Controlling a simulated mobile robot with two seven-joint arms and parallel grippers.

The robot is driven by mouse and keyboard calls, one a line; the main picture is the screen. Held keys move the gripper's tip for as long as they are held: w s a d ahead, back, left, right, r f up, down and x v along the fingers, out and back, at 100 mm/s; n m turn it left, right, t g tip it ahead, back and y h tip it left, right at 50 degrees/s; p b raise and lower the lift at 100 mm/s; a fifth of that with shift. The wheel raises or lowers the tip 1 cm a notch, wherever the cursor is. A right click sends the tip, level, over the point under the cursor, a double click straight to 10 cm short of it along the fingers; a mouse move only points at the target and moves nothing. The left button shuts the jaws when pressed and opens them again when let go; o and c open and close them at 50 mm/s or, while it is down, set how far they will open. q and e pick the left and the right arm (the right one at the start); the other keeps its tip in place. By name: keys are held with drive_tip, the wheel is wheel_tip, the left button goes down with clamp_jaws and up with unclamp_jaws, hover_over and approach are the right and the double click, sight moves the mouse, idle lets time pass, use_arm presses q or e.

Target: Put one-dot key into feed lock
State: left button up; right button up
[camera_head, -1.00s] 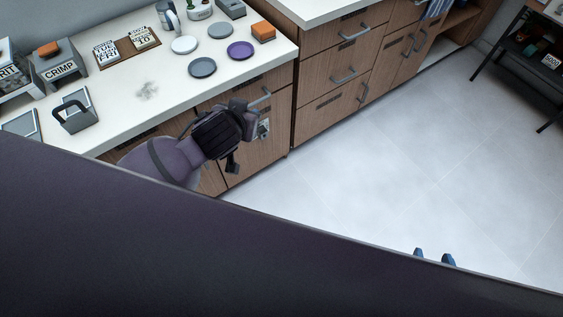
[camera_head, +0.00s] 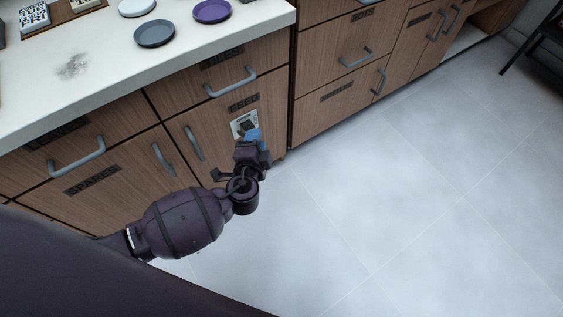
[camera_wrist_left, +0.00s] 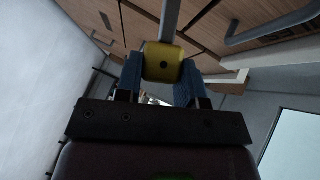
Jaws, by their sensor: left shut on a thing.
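My left gripper (camera_head: 254,140) is at the front of the cabinet door labelled FEED, at the feed lock plate (camera_head: 239,121). In the left wrist view its blue fingers are shut on the one-dot key (camera_wrist_left: 163,62), a yellow block with one dark dot. A grey shaft runs from the key toward the wooden cabinet front. The gripper hides the key in the head view and covers part of the lock plate. I cannot tell whether the key touches the lock or is in it. My right gripper is not in view.
The white countertop (camera_head: 110,75) above holds a grey plate (camera_head: 154,34), a purple plate (camera_head: 212,11) and a label board. Drawer handles (camera_head: 231,82) and door handles (camera_head: 194,143) stick out near the arm. The tiled floor (camera_head: 400,190) to the right is clear.

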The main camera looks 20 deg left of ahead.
use_arm(q)
drive_tip(key=d+f+m+t+h+b, duration=0.1)
drive_tip(key=d+f+m+b, duration=0.1)
drive_tip(key=f, duration=0.4)
drive_tip(key=w+d+f+m+t+h+b, duration=0.1)
drive_tip(key=d+f+m+h+b, duration=0.1)
drive_tip(key=f, duration=0.5)
drive_tip(key=shift+w+d+m+t+h+b, duration=0.2)
drive_tip(key=shift+d+m+t+h+b, duration=0.15)
drive_tip(key=shift+m+b, duration=0.7)
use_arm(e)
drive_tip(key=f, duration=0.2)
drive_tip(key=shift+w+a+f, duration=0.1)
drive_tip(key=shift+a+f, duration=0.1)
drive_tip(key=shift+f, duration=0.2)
use_arm(q)
drive_tip(key=shift+s, duration=0.1)
drive_tip(key=shift+w+a, duration=0.9)
drive_tip(key=shift+a, duration=0.25)
drive_tip(key=shift+w+a, duration=0.9)
drive_tip(key=shift+a, duration=0.25)
drive_tip(key=shift+w+a, duration=0.7)
drive_tip(key=shift+a, duration=0.2)
drive_tip(key=shift+w+a, duration=0.7)
drive_tip(key=shift+a, duration=0.15)
